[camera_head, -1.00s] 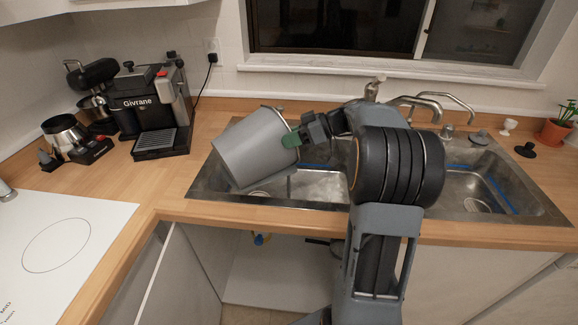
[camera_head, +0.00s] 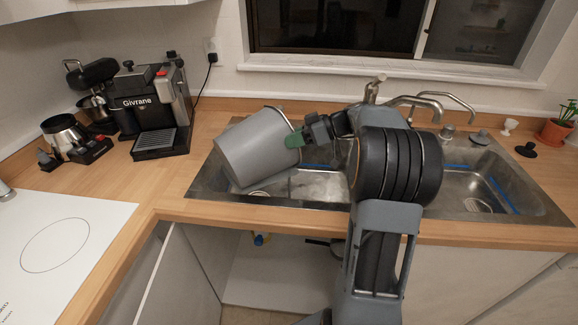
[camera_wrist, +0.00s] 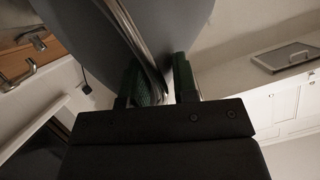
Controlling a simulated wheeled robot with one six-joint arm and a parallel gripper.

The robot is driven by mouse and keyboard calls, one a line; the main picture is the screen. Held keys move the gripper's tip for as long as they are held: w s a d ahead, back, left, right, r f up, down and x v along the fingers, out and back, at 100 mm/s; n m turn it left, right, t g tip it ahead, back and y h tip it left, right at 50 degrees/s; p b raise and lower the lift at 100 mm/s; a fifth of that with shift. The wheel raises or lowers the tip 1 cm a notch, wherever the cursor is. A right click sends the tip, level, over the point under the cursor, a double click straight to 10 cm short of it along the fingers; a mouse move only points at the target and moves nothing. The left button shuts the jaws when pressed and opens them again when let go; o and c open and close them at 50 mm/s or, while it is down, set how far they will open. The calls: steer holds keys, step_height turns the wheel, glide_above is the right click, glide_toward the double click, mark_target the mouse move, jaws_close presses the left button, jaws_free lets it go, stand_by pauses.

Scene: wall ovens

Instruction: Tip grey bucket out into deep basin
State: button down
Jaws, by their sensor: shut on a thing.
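The grey bucket (camera_head: 256,148) is tilted on its side above the left part of the sink. My gripper (camera_head: 294,140) is shut on its rim or handle at the right side; I cannot tell which part exactly. In the wrist view my gripper (camera_wrist: 160,86) has its green fingers on either side of a metal strip, with the bucket's grey wall (camera_wrist: 190,28) beyond. The bucket's inside and any contents are hidden. The deep basin (camera_head: 322,186) lies below and right of the bucket, partly behind my arm.
A second basin (camera_head: 455,187) is to the right of my arm. Taps (camera_head: 420,102) stand behind the sink. A black coffee machine (camera_head: 150,112) and grinder stand on the wooden counter at left. A white hob (camera_head: 60,250) is at front left.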

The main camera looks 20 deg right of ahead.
mark_target(266, 141)
steer(key=shift+w+d+f+m+y+b, duration=0.15)
steer(key=shift+d+f+y+b, duration=0.15)
steer(key=shift+d, duration=0.25)
steer(key=shift+w+d+f+m+y+b, duration=0.15)
steer(key=shift+d+f+y+b, duration=0.1)
steer(key=shift+d+y, duration=0.2)
stand_by(0.9)
steer(key=shift+s, duration=0.1)
steer(key=a+r+h+p, duration=0.1)
steer(key=a, duration=0.1)
steer(key=s+a+r+n+h+p, duration=0.1)
steer(key=a+r, duration=0.1)
steer(key=a+r+h+p, duration=0.1)
steer(key=a+p, duration=0.1)
steer(key=shift+s+r, duration=0.15)
steer(key=shift+r, duration=0.25)
steer(key=shift+a+f+h+b, duration=0.1)
steer(key=shift+f+h+b, duration=0.2)
steer(key=shift+b, duration=0.35)
steer(key=shift+d, duration=0.2)
steer(key=s+a+n+h+b, duration=0.1)
steer(key=a+n+h+b, duration=0.1)
steer(key=a+h, duration=0.4)
steer(key=s+a+r+n+t+h+b, duration=0.1)
steer(key=a+n+h+b, duration=0.1)
steer(key=a+h, duration=0.4)
steer(key=shift+s+a+r+n+b, duration=0.3)
steer(key=shift+a+b, duration=0.45)
steer(key=shift+a, duration=0.8)
steer(key=shift+h, duration=0.25)
